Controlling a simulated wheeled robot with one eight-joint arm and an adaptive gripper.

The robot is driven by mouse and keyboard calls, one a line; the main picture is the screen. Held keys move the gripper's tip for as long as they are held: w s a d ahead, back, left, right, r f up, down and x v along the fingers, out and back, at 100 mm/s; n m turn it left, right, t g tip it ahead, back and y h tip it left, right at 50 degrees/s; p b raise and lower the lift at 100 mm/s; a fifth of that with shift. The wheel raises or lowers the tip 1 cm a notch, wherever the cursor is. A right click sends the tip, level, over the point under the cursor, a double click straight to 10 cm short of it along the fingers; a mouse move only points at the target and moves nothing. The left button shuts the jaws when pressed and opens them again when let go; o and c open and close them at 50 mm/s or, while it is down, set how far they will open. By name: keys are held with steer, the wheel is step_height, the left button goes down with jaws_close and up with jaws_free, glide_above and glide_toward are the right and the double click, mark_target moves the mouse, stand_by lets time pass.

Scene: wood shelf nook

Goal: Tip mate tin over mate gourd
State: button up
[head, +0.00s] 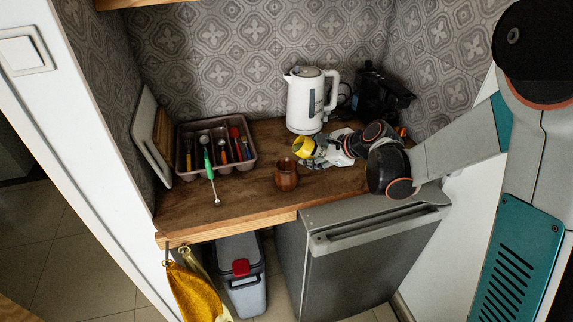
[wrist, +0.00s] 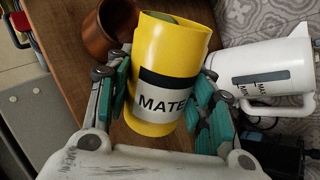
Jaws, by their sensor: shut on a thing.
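The yellow mate tin (wrist: 172,50), with a white and black MATE label, is between the teal fingers of my gripper (wrist: 165,95), which is shut on it. Its far end shows a rim with something greenish inside. In the head view the tin (head: 304,147) looks tilted, its yellow end toward the left, held by my gripper (head: 328,148) above the counter. The brown mate gourd (head: 286,176) stands on the counter just below and left of the tin's end.
A white kettle (head: 306,100) stands close behind my gripper, with a dark appliance (head: 376,92) to its right. A cutlery tray (head: 240,164) with several utensils is at the left.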

steer(key=shift+r, duration=0.15)
stand_by(0.4)
steer(key=shift+f+n+h, duration=0.4)
steer(key=shift+f+h, duration=0.4)
steer(key=shift+f, duration=0.2)
stand_by(1.5)
steer(key=shift+r+n+h+p, duration=0.45)
steer(key=shift+h+p, duration=0.35)
steer(key=shift+p, duration=0.5)
stand_by(0.7)
steer(key=shift+a+r+n+h+p, duration=0.25)
steer(key=shift+a+r+h+p, duration=0.1)
steer(key=shift+a+r+h, duration=0.2)
stand_by(1.7)
steer(key=shift+d+f+m+y+b, duration=0.4)
steer(key=shift+d+f+y+b, duration=0.1)
steer(key=shift+d+f+y, duration=0.2)
steer(key=shift+f+y+b, duration=0.25)
steer(key=shift+f+b, duration=0.1)
steer(key=shift+b, duration=0.35)
steer(key=shift+a, duration=0.15)
